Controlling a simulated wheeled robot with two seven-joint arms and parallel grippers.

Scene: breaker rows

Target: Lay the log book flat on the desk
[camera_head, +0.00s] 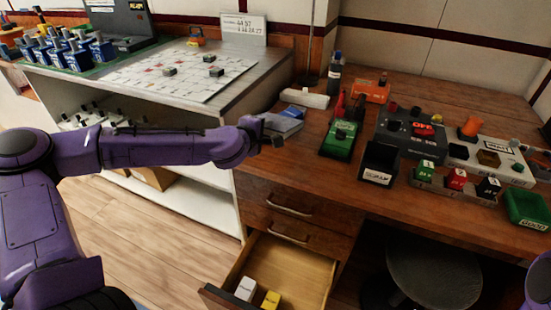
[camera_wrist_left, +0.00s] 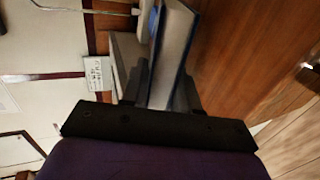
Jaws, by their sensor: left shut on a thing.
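The log book (camera_head: 284,121) has blue covers and pale page edges. In the head view it is at the left end of the wooden desk (camera_head: 345,185), beside my left gripper (camera_head: 270,135). In the left wrist view the book (camera_wrist_left: 174,50) stands between the two dark fingers, and my left gripper (camera_wrist_left: 167,88) is shut on it. The gripper hides the book's near end. I cannot tell whether its underside touches the desk. My right gripper is not in view.
A pale roll (camera_head: 304,97) and a blue-capped bottle (camera_head: 334,76) are behind the book. A green device (camera_head: 340,141) and a black holder (camera_head: 379,163) stand to its right. An open drawer (camera_head: 278,272) juts out below. Bare desk lies in front.

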